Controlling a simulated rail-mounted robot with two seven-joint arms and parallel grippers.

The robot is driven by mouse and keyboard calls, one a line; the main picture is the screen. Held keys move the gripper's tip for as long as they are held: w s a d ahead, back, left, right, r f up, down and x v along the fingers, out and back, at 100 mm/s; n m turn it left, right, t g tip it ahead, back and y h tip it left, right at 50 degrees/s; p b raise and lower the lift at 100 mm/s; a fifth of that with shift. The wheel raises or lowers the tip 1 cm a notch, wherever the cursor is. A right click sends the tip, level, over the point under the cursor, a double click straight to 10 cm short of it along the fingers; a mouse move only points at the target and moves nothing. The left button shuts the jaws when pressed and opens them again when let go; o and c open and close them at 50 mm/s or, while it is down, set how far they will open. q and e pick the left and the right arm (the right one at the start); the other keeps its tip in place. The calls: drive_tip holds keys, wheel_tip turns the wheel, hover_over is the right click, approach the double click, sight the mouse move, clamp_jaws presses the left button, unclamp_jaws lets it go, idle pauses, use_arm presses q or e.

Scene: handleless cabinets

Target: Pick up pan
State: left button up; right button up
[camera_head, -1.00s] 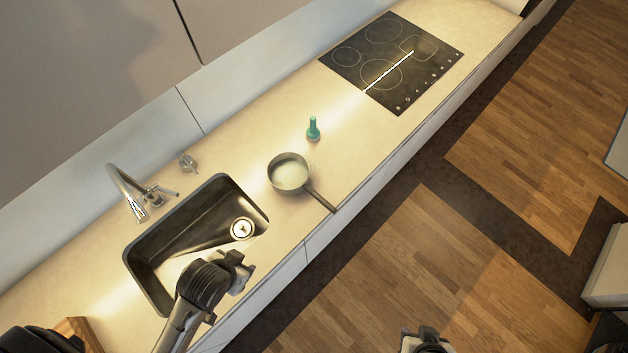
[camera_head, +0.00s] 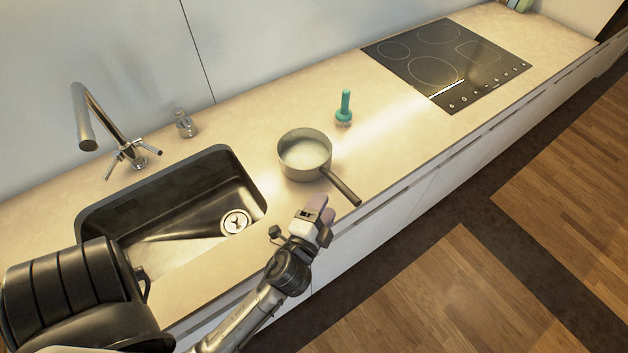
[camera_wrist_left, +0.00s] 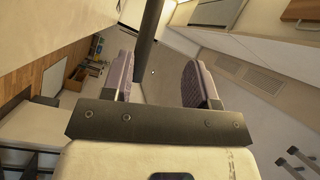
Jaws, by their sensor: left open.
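The grey metal pan (camera_head: 304,155) stands upright on the counter, right of the sink, with its dark handle (camera_head: 342,188) pointing toward the counter's front edge. My left gripper (camera_head: 318,208) is just in front of the pan, close to the handle, and is open. In the left wrist view, the gripper (camera_wrist_left: 160,78) has its two purple finger pads apart. A dark bar, which looks like the pan handle (camera_wrist_left: 149,35), shows between and beyond them, nearer the left pad. Whether it touches a pad I cannot tell. My right gripper is not in view.
The sink (camera_head: 165,210) with its faucet (camera_head: 95,120) lies left of the pan. A teal-handled brush (camera_head: 345,106) stands behind the pan to the right. The black cooktop (camera_head: 450,62) is farther right. The counter between pan and cooktop is mostly clear.

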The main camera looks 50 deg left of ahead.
sight(341, 189)
use_arm(q)
drive_tip(key=shift+w+d+f+m+t+b, duration=0.2)
drive_tip(key=shift+f+m+t+b, duration=0.1)
drive_tip(key=shift+f+m+b, duration=0.2)
drive_tip(key=shift+w+d+f+m+t+b, duration=0.2)
drive_tip(key=shift+f+m+t+b, duration=0.1)
drive_tip(key=shift+f+m+b, duration=0.15)
drive_tip(key=shift+w, duration=0.15)
drive_tip(key=shift+w+a+r+p, duration=0.2)
drive_tip(key=shift+w+p, duration=0.1)
drive_tip(key=shift+w, duration=0.3)
drive_tip(key=p+x, duration=0.1)
drive_tip(key=x, duration=0.4)
drive_tip(key=shift+w, duration=0.1)
drive_tip(key=shift+w+a+f, duration=0.1)
drive_tip(key=shift+w+a, duration=0.1)
drive_tip(key=shift+w, duration=0.2)
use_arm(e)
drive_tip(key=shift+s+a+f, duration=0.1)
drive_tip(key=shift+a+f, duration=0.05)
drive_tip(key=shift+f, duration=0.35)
use_arm(q)
clamp_jaws()
